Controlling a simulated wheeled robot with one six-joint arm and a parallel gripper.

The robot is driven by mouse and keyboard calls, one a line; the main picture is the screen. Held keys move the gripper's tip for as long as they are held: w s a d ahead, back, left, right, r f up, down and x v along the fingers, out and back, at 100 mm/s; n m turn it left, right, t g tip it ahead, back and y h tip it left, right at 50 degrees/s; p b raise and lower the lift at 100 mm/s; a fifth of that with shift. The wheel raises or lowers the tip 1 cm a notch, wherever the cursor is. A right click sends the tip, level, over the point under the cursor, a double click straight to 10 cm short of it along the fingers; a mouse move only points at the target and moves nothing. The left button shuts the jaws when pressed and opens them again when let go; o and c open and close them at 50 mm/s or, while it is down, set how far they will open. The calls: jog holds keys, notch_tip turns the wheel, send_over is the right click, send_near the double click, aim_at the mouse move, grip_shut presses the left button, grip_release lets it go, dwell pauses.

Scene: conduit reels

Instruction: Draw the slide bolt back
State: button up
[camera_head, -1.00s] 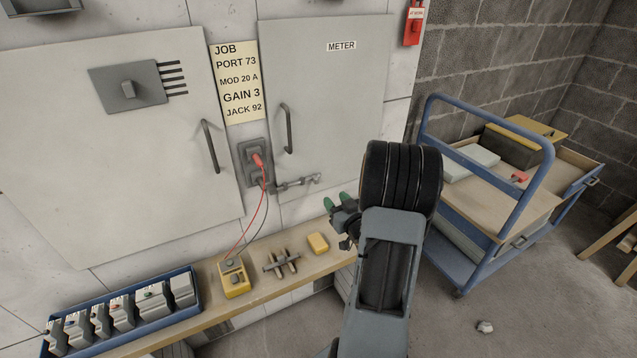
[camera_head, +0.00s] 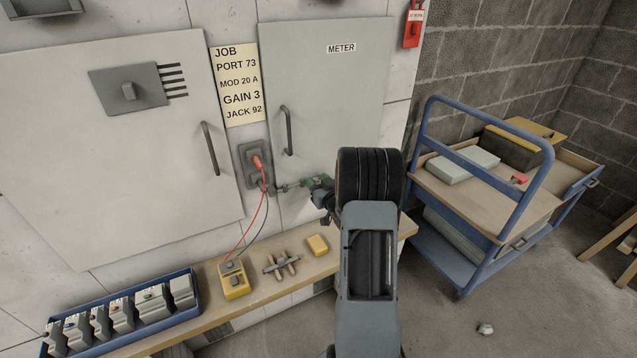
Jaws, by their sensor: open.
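The slide bolt (camera_head: 287,188) is a thin grey metal rod fitting at the lower left of the METER door (camera_head: 330,110). Its left part shows beside the socket plate; its right part is hidden behind my gripper. The jaws are open. I cannot tell whether the bolt lies between the fingers or whether they touch it. The METER door is flat against the wall and has a vertical handle (camera_head: 288,131).
A socket plate (camera_head: 249,152) holds a red plug, with red and black leads to a yellow meter (camera_head: 234,279) on the wooden shelf (camera_head: 205,308). A yellow block (camera_head: 317,245) and a blue tray (camera_head: 197,303) of modules also lie there. A blue trolley (camera_head: 470,262) stands right.

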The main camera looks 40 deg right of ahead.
jog(key=shift+c, duration=0.3)
grip_shut()
